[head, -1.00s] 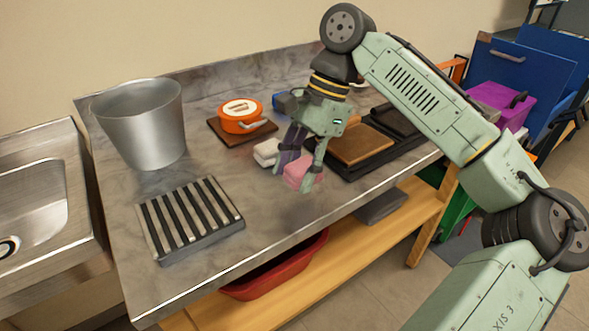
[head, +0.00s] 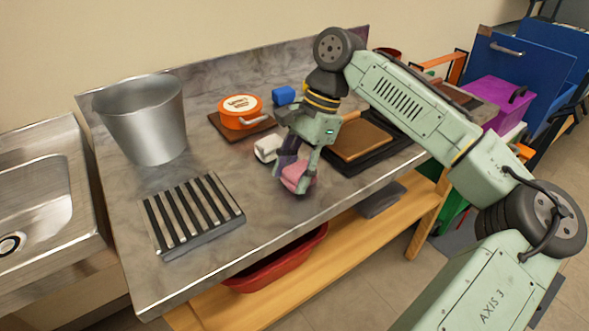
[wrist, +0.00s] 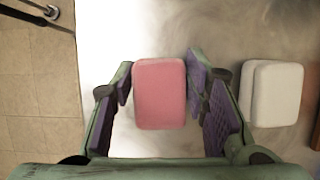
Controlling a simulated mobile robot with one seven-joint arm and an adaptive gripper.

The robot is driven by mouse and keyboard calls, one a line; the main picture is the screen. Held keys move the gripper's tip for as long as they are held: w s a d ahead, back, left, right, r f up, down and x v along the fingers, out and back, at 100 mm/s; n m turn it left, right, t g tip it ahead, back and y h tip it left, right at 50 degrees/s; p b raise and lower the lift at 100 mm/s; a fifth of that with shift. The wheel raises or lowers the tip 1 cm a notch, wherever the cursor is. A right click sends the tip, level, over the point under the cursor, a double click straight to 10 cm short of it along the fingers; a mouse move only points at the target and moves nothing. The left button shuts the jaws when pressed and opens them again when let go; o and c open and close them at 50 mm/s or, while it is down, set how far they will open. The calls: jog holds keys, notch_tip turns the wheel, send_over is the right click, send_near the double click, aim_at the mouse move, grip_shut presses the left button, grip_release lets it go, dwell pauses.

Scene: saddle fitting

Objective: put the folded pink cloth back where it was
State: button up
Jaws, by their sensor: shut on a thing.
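The folded pink cloth (head: 297,178) is a small rounded block between the fingers of my gripper (head: 292,172), over the front part of the steel counter. In the wrist view the pink cloth (wrist: 160,94) lies between the purple finger pads of my gripper (wrist: 163,100), which is shut on it. Whether the cloth touches the counter is hard to tell. A white folded cloth (head: 267,148) lies on the counter just behind and left of my gripper; it also shows to the right in the wrist view (wrist: 272,93).
A slatted rack (head: 192,215) lies at the front left, with a metal bucket (head: 143,120) behind it. An orange pot (head: 240,110) sits on a brown board. A blue block (head: 284,95) and a wooden board on a black tray (head: 360,140) are nearby. Counter between rack and gripper is clear.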

jog(key=shift+f, duration=0.25)
jog(key=o, duration=1)
jog(key=shift+f, duration=0.2)
jog(key=shift+r, duration=0.2)
jog(key=v, duration=1.2)
jog(key=shift+r, duration=0.4)
